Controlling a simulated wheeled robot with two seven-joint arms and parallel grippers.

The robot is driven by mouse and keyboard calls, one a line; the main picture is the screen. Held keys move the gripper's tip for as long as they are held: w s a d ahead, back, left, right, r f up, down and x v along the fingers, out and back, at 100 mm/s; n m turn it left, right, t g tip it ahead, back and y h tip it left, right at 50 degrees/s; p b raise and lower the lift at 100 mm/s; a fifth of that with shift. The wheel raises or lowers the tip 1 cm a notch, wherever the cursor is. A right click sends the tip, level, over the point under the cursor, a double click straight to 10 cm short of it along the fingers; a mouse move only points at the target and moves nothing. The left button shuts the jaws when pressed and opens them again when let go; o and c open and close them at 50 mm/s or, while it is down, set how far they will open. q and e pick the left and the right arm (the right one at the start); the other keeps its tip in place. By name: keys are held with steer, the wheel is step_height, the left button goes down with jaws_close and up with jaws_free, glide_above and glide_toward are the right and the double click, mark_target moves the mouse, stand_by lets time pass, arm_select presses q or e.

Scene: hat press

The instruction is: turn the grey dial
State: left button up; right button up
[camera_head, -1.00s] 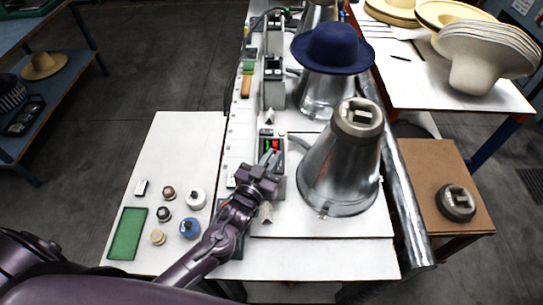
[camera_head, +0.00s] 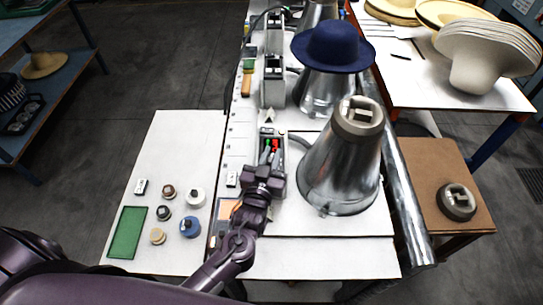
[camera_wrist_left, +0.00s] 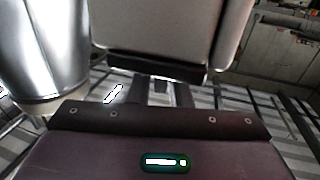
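My left gripper (camera_head: 270,155) is over the grey control box (camera_head: 285,185) in front of the large metal cone. Its two fingers show a narrow gap, and I see nothing held between them. A red button (camera_head: 275,144) and a green button (camera_head: 266,144) show just beyond the fingertips. I cannot make out the grey dial; the gripper covers much of the box. In the left wrist view the fingers (camera_wrist_left: 168,92) point toward a pale box-shaped body (camera_wrist_left: 175,35), and their tips are hidden at its dark lower edge. My right gripper is not in view.
A metal cone (camera_head: 340,175) stands close right of the gripper. A second cone behind it carries a blue hat (camera_head: 333,48). Small knobs, a blue spool (camera_head: 190,227) and a green pad (camera_head: 127,232) lie on the left white table, which has clear space.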

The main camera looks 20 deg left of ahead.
mark_target(269, 163)
arm_select(q)
steer(key=shift+o, duration=1.3)
steer(key=shift+s+f, duration=0.1)
steer(key=shift+s, duration=0.05)
steer(key=s+b, duration=0.2)
steer(key=s, duration=0.4)
steer(key=shift+s+d+f, duration=0.1)
steer(key=shift+s, duration=0.65)
steer(key=shift+s, duration=0.1)
